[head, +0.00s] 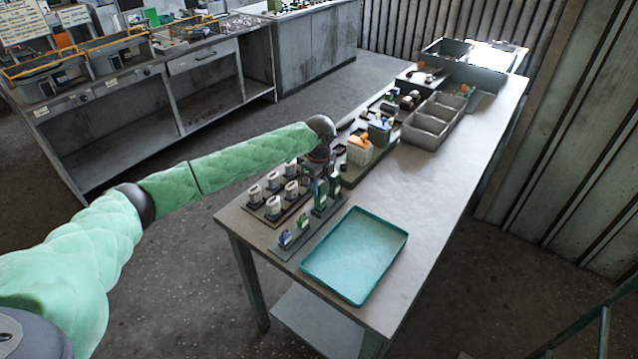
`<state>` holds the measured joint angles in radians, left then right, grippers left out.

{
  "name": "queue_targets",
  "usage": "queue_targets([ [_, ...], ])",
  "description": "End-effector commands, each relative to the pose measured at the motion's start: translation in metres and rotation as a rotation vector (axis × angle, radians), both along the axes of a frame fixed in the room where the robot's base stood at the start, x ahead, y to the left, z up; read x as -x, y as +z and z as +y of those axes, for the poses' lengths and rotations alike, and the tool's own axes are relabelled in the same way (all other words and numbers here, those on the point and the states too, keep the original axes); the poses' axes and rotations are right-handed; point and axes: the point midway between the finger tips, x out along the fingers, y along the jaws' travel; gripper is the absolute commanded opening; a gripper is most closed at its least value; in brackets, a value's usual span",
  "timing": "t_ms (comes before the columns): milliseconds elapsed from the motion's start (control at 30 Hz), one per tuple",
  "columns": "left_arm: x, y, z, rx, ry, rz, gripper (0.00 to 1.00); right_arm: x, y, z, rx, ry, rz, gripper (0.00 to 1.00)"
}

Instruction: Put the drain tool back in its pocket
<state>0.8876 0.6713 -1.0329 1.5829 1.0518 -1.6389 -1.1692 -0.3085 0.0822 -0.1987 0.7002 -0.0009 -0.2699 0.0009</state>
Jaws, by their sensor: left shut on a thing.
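My left gripper (318,174) points down over the near end of the workbench, just above a dark grey tool rack (312,231). It is shut on a slim tool, taken to be the drain tool, which is small and mostly hidden by the gripper and the rack's parts. The rack carries upright green pocket blocks (320,203), taller at the back, and small blue pieces (286,238) at its front end. I cannot tell whether the held tool's tip is inside a pocket or above it. My right gripper is not in view.
A teal tray (356,254) lies right of the rack. A dark holder with several white-and-grey cylinders (273,205) stands to its left. The bench top (440,170) right of these is clear.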

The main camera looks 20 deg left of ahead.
Motion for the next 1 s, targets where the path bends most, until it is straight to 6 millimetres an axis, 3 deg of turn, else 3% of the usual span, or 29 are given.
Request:
queue_targets([
  [1000,0.000,-0.017,0.000,0.000,0.000,0.000,0.15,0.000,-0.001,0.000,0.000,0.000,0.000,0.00],
])
